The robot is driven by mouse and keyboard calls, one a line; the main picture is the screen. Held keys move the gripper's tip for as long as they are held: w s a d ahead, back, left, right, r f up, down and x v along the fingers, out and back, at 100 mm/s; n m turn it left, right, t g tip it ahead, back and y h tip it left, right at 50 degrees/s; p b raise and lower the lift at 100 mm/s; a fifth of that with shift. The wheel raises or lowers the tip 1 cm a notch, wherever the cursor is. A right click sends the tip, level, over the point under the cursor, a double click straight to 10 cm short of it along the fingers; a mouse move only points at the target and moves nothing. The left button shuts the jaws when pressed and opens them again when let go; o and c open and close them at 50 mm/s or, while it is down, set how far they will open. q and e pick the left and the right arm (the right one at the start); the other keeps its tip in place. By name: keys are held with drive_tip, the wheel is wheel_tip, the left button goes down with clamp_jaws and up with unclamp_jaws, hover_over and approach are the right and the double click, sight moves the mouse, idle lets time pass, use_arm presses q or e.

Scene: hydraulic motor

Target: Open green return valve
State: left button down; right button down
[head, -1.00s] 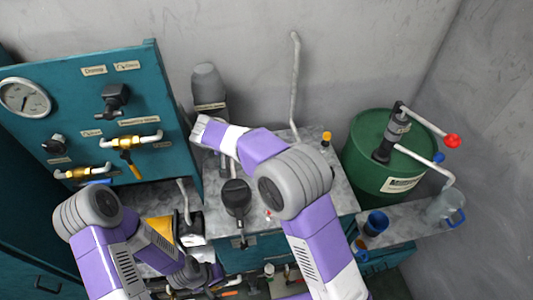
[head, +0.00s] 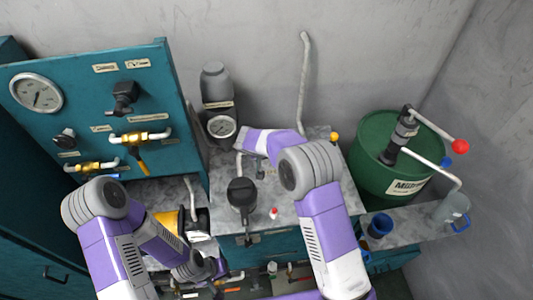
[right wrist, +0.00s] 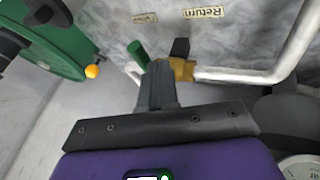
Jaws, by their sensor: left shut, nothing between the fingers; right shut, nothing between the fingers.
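The green valve handle (right wrist: 138,53) shows in the right wrist view, left of a brass valve body (right wrist: 183,69) on a white pipe. A "Return" label (right wrist: 203,12) is on the marbled surface nearby. My right gripper (right wrist: 160,70) is shut and empty, its tip beside the brass body and the handle's lower end; I cannot tell whether it touches. In the head view my right forearm hides this valve. My left gripper (head: 214,270) is low in the head view, shut and empty, away from the valve and partly hidden by its arm.
A teal panel (head: 60,110) with gauge and yellow valves stands at left. A grey bottle (head: 214,82) and small gauge (head: 221,126) are at the back. A green drum (head: 368,155) with a red-knobbed pump stands at right.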

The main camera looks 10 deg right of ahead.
drive_tip(key=shift+d, duration=0.1)
idle(0.3)
drive_tip(key=d+n+b, duration=0.1)
drive_tip(key=d+n+t+y+b, duration=0.1)
drive_tip(key=n+b, duration=0.1)
drive_tip(key=d+n+y+b, duration=0.1)
drive_tip(key=d+b, duration=0.1)
drive_tip(key=shift+s+f+t, duration=0.15)
drive_tip(key=shift+s+t, duration=0.15)
drive_tip(key=shift+t, duration=0.1)
drive_tip(key=w+d+n+y+p, duration=0.4)
drive_tip(key=w+d+n+p, duration=0.2)
drive_tip(key=d+n+p, duration=0.2)
drive_tip(key=shift+w+d+t+p, duration=0.2)
drive_tip(key=shift+w+t+p, duration=0.15)
drive_tip(key=shift+p, duration=0.75)
drive_tip(key=shift+w+d, duration=0.1)
idle(0.5)
